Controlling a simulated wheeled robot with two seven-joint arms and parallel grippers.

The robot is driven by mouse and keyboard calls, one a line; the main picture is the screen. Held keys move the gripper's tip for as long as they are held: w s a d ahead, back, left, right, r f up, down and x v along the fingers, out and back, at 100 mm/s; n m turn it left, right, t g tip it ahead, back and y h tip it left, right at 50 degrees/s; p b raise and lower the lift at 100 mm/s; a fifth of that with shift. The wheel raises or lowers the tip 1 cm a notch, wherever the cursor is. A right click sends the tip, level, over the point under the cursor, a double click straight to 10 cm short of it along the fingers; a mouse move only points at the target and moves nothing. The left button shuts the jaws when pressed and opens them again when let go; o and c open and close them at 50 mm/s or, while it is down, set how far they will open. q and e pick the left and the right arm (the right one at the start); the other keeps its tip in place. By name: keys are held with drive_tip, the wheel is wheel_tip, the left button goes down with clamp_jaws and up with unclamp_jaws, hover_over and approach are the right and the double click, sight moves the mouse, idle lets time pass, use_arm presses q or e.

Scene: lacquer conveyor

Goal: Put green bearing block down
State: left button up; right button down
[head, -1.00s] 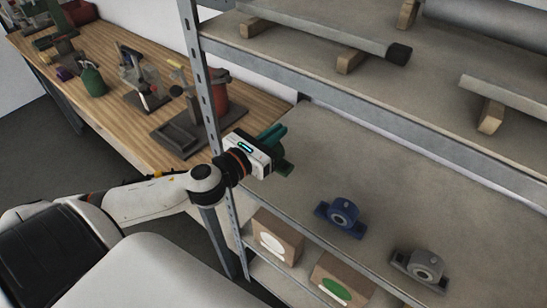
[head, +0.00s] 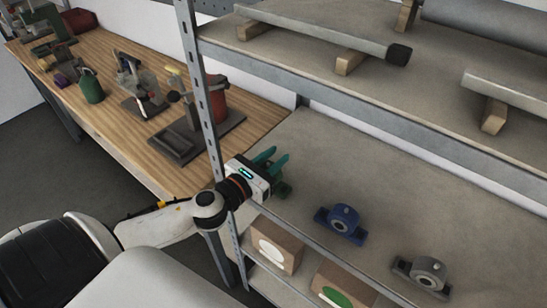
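The green bearing block (head: 283,190) is at the left end of the middle shelf (head: 330,160), just beyond the shelf's front edge. It looks set on the shelf surface, though its underside is hard to make out. My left gripper (head: 272,158) comes in over the front edge at the left post. My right gripper is not in view.
A blue bearing block (head: 341,222) and a grey bearing block (head: 424,272) stand to the right on the same shelf. The shelf behind them is clear. A metal post (head: 204,95) rises close to my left wrist. Boxes (head: 277,247) sit below. A wooden workbench (head: 110,130) is at left.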

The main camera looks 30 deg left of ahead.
use_arm(q)
drive_tip(key=shift+s, duration=0.1)
drive_tip(key=s+a+b, duration=0.1)
drive_tip(key=s+b, duration=0.2)
drive_tip(key=s, duration=0.8)
drive_tip(key=shift+s+a+r+b, duration=0.3)
drive_tip(key=shift+s+a+b, duration=0.05)
drive_tip(key=shift+b, duration=0.05)
idle(0.3)
